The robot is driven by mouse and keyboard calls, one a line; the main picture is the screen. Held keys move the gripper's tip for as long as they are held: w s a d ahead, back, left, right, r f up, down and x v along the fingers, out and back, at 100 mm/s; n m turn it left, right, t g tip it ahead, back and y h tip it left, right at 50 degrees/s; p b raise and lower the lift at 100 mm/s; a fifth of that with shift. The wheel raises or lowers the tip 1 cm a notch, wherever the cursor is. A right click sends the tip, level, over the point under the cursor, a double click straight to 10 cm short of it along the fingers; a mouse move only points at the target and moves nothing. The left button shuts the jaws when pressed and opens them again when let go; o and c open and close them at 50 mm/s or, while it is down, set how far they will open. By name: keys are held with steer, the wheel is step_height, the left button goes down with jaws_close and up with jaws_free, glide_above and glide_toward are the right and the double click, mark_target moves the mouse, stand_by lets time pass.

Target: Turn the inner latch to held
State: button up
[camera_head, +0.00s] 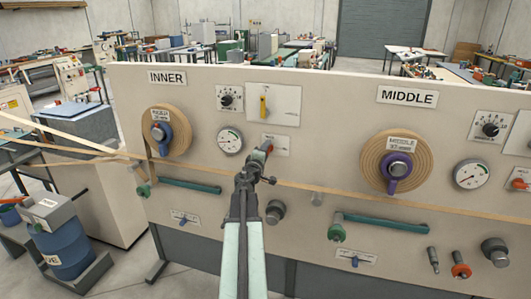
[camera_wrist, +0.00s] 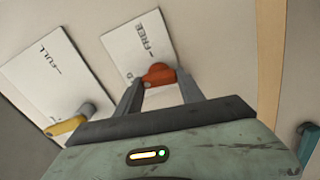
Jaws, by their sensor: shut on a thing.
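The inner latch is a small orange-red handle (camera_head: 267,148) on a white plate (camera_head: 281,146) below the yellow lever of the INNER section. In the wrist view the latch (camera_wrist: 158,74) sits between the two fingertips of my gripper (camera_wrist: 157,85). My gripper (camera_head: 256,170) is shut on the latch and partly covers it in the head view. The wrist view shows the plate (camera_wrist: 135,45) with a mark reading FREE and part of another letter near the left finger; the rest of that word is hidden. The latch's exact angle is hard to tell.
A yellow lever (camera_head: 263,107) on a larger plate is just above. A dial knob (camera_head: 227,98) and a gauge (camera_head: 230,141) are to the left. A tan strip (camera_head: 315,190) runs across the panel below. A grey knob (camera_head: 275,212) protrudes below right.

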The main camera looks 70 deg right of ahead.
steer(key=shift+f+n, duration=0.1)
steer(key=shift+n, duration=0.7)
steer(key=o, duration=1.4)
steer(key=shift+c, duration=0.2)
steer(key=shift+a, duration=0.1)
steer(key=a, duration=0.7)
steer(key=shift+s+a, duration=0.2)
steer(key=shift+a, duration=0.15)
steer(key=shift+w, duration=0.1)
